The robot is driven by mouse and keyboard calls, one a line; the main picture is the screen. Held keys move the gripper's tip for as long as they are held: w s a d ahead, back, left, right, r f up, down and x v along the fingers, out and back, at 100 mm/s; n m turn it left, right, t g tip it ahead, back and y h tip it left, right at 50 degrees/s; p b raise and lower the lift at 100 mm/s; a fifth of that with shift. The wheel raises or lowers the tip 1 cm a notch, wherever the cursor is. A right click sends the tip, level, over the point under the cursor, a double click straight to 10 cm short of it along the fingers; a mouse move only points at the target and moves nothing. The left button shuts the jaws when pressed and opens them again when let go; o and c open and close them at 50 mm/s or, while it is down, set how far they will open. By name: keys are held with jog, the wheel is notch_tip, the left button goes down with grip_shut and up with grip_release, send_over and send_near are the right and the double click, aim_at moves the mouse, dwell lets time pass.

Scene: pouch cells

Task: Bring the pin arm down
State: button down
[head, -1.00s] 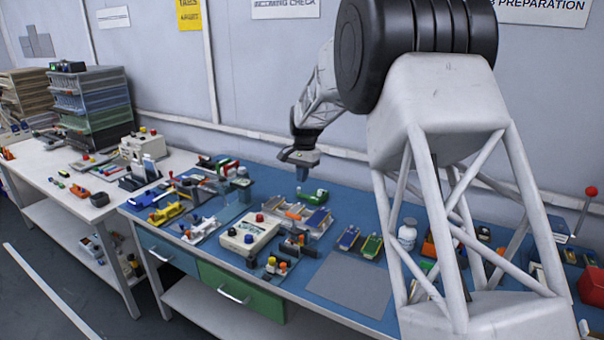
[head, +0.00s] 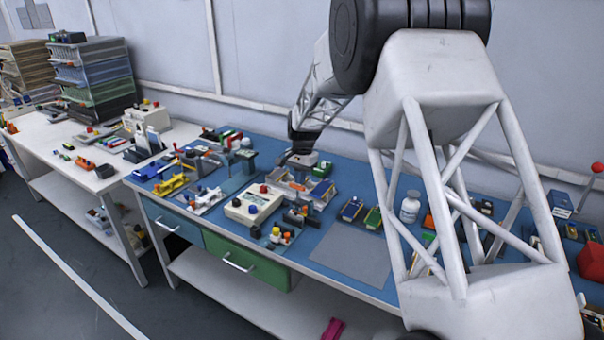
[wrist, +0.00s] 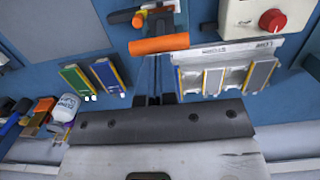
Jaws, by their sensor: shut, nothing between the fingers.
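The pin arm appears to be the dark fixture with an orange cylindrical handle (wrist: 159,44), top middle in the wrist view. The handle lies crosswise, just beyond my fingertips; I cannot tell whether it touches them. In the head view a small dark and orange fixture (head: 298,215) beside the tester seems to be the same one, too small to read its angle. My gripper (wrist: 153,84) is shut and empty, its dark fingers together. In the head view my gripper (head: 299,160) is low over the back of the blue bench; its tips are hard to make out.
A white tester box (head: 253,206) stands left of the fixture. A slotted grey station (wrist: 228,70) is close to my fingers on the right in the wrist view. Blue and green cells (wrist: 93,77) lie left. A grey mat (head: 350,252) is bare.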

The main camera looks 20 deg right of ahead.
jog(key=shift+s+a, duration=0.1)
dwell(0.3)
jog(key=s+a+f+t+h, duration=0.1)
jog(key=s+a+t+h, duration=0.1)
jog(key=shift+s+a+f, duration=0.3)
jog(key=shift+f, duration=0.1)
dwell(0.4)
notch_tip(320, 180, up, 4)
send_over(294, 186)
jog(key=d, duration=0.1)
jog(key=shift+s+r, duration=0.1)
notch_tip(294, 186, up, 9)
jog(key=s+a, duration=0.1)
jog(key=shift+s, duration=0.15)
